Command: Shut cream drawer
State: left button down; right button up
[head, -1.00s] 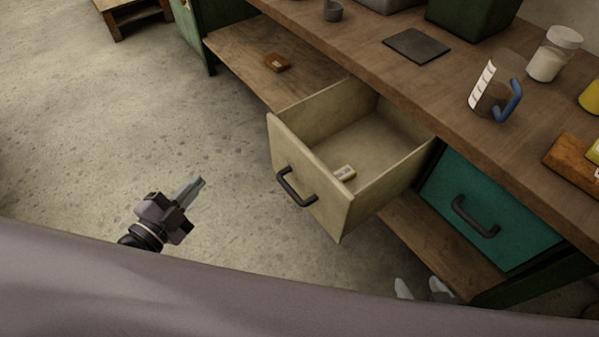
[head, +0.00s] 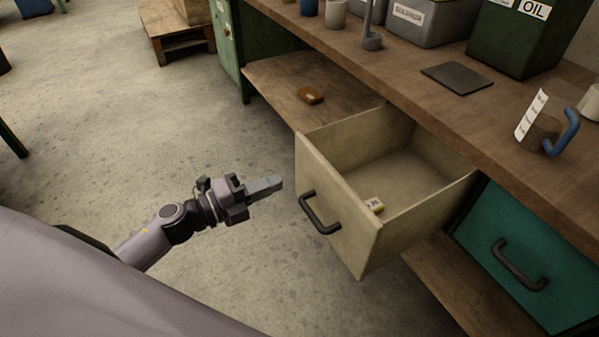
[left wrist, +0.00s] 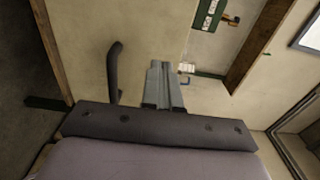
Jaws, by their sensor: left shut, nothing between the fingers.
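The cream drawer (head: 335,205) stands pulled far out from under the workbench, with its dark bar handle (head: 319,213) on the front panel. A small pale labelled block (head: 375,205) lies inside it. My left gripper (head: 279,182) is shut and empty, just left of the drawer front, its fingers pointing toward the panel near the handle; a small gap shows. In the left wrist view the shut fingers (left wrist: 164,72) point at a cream surface, with the dark handle (left wrist: 115,72) to their left. My right gripper is not in view.
A teal drawer (head: 520,260) is shut to the right. The bench top (head: 420,85) carries a dark flat plate (head: 457,79), a green oil bin (head: 525,40) and a blue-handled jug (head: 548,130). A brown block (head: 310,95) lies on the lower shelf. Floor left of the drawer is clear.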

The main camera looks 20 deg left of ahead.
aim_at(312, 168)
pick_arm(q)
jog(key=shift+x, duration=3.55)
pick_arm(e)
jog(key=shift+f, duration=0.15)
